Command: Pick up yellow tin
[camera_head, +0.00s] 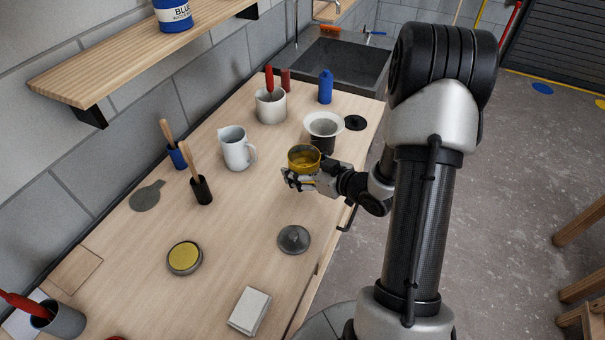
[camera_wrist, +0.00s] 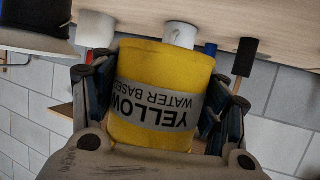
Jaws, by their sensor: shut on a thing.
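The yellow tin (camera_head: 304,157) is a yellow can, open at the top, near the right side of the wooden worktop. In the wrist view the tin (camera_wrist: 170,75) fills the middle, with a grey label reading "YELLOW WATER BASED" upside down. My gripper (camera_head: 303,179) is shut on the tin, with one finger on each side of it (camera_wrist: 160,115). In the head view my gripper hides the tin's lower part. I cannot tell whether the tin's base touches the worktop.
A black container with a white funnel-like top (camera_head: 323,125) stands just behind the tin. A white jug (camera_head: 236,148) is to the left. A grey lid (camera_head: 294,239) and a yellow-topped round lid (camera_head: 184,257) lie in front. The worktop (camera_head: 235,222) between them is clear.

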